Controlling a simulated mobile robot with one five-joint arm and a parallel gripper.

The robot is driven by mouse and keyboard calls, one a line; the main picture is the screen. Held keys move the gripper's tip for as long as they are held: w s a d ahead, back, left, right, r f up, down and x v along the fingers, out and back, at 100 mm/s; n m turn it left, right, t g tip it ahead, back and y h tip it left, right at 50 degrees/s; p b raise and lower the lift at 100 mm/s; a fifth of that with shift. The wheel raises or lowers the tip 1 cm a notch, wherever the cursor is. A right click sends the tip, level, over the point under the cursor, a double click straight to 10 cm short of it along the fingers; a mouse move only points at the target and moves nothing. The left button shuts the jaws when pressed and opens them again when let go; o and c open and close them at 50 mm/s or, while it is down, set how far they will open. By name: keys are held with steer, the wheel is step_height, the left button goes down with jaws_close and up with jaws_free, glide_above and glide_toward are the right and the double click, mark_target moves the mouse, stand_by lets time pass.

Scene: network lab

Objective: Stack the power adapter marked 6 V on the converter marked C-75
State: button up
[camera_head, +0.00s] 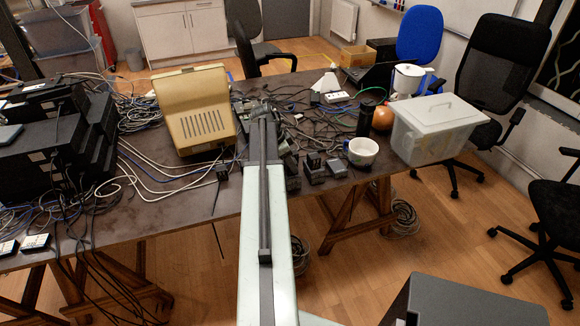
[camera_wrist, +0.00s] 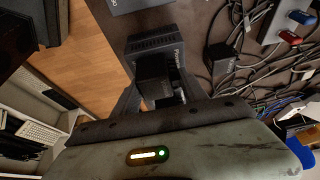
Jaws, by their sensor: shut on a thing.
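My gripper (camera_wrist: 158,100) shows in the wrist view, its two dark fingers shut on a small black block, likely a power adapter (camera_wrist: 153,72). A larger dark ribbed box (camera_wrist: 155,42) with pale lettering on its side lies just beyond the held block. I cannot tell whether the two touch. In the head view my arm reaches over the table and hides the gripper. Several small dark adapter-like boxes stand right of the arm, among them one box (camera_head: 313,168) and another (camera_head: 337,168). I cannot read 6 V or C-75 on anything.
A white mug (camera_head: 362,153), a black cylinder (camera_head: 365,117), an orange round object (camera_head: 383,118) and a lidded pale bin (camera_head: 437,130) stand to the right. A beige device (camera_head: 195,110) stands left of the arm. Loose cables cover much of the table (camera_head: 165,213).

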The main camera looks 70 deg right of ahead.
steer(key=o, duration=1.5)
steer(key=shift+r, duration=0.35)
steer(key=p+v, duration=1.1)
steer(key=shift+w+a+r, duration=0.15)
steer(key=shift+a+r, duration=0.05)
